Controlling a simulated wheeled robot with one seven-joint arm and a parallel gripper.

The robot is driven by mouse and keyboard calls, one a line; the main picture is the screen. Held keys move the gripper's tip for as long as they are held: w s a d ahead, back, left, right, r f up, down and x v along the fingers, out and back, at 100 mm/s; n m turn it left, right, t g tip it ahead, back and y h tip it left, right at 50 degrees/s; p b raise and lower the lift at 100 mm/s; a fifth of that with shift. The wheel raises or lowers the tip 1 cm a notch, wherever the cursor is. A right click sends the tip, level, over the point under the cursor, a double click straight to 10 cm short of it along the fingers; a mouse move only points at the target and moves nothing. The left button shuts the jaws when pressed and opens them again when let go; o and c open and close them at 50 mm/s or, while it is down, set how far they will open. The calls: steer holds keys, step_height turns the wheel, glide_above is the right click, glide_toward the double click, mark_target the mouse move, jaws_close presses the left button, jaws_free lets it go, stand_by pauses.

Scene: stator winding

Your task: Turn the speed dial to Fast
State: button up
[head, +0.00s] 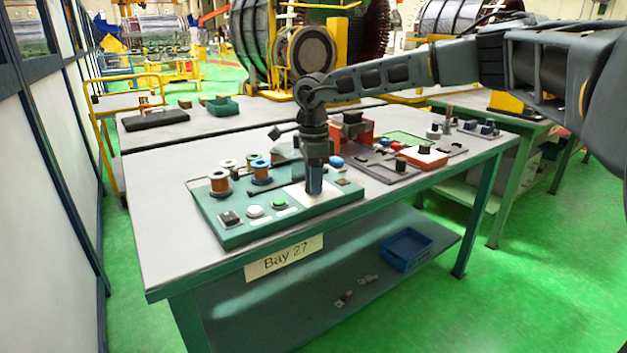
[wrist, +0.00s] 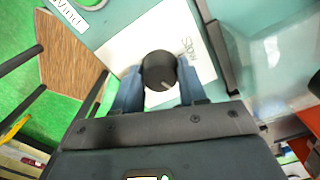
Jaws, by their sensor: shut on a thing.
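The speed dial (wrist: 159,68) is a round black knob with a pale pointer mark on a white plate (wrist: 128,42). In the wrist view the mark points toward the lower right. Small lettering shows on the plate to the upper right of the dial; it is rotated and hard to read. My gripper (head: 314,190) points straight down over the white plate of the green panel (head: 230,232) in the head view and hides the dial there. In the wrist view its two blue fingers sit on either side of the dial, shut on it.
The panel also carries a green button (head: 279,204), a white button (head: 255,211), a black switch (head: 230,219) and copper, blue and other spools (head: 220,182). A grey tray (head: 375,165) with a red-orange block stands to the right. The table's front left is clear.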

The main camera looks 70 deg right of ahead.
steer(key=shift+m, duration=1.6)
steer(key=o, duration=1.1)
steer(key=shift+c, duration=0.2)
steer(key=shift+r, duration=3.9)
